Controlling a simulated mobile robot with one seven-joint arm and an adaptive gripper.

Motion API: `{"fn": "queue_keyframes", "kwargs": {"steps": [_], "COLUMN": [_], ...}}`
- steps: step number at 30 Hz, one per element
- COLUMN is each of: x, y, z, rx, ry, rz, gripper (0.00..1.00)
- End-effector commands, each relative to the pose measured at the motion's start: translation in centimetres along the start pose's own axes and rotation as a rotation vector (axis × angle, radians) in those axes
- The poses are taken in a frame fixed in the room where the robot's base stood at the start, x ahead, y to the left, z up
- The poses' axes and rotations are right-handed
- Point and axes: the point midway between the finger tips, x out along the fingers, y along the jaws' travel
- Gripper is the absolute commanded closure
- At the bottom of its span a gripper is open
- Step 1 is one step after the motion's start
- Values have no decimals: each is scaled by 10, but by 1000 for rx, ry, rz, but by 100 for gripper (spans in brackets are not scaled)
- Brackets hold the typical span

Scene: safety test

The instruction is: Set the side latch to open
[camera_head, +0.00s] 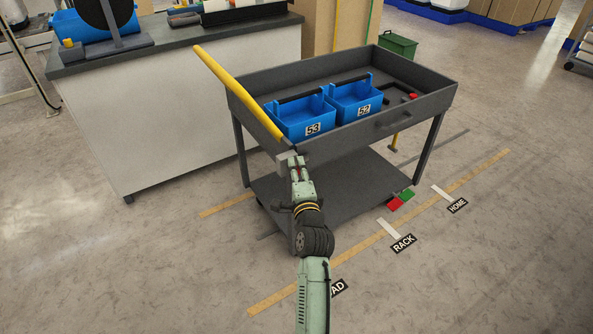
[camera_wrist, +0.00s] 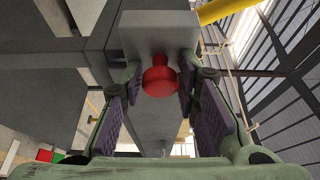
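A red round knob (camera_wrist: 158,76) sits under a grey block (camera_wrist: 158,32) in the wrist view; I take it as part of the side latch. The block is on the cart's near left corner, below the end of the yellow push bar (camera_head: 235,90). My gripper (camera_wrist: 160,85) is open, with one finger on each side of the knob and small gaps showing at both sides. In the head view my gripper (camera_head: 293,165) is at that corner, and the knob is hidden there. I cannot tell which setting the latch is in.
The grey cart (camera_head: 418,117) carries two blue bins, 53 (camera_head: 290,121) and 52 (camera_head: 347,104). A red (camera_head: 395,204) and a green (camera_head: 407,195) patch show near its lower shelf. A counter (camera_head: 180,120) stands behind left. Floor to the right is clear, with RACK (camera_head: 404,243) and HOME (camera_head: 457,206) labels.

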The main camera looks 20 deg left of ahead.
Motion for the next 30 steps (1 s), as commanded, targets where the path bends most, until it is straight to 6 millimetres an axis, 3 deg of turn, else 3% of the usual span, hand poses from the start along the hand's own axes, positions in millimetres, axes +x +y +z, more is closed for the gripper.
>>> {"fn": "queue_keyframes", "kwargs": {"steps": [12,26,30], "x": [0,0,-6], "y": [0,-1,-4], "z": [0,1,15], "rx": [0,-1,1], "ry": [0,0,0], "rz": [0,0,5], "gripper": [100,100,100]}}
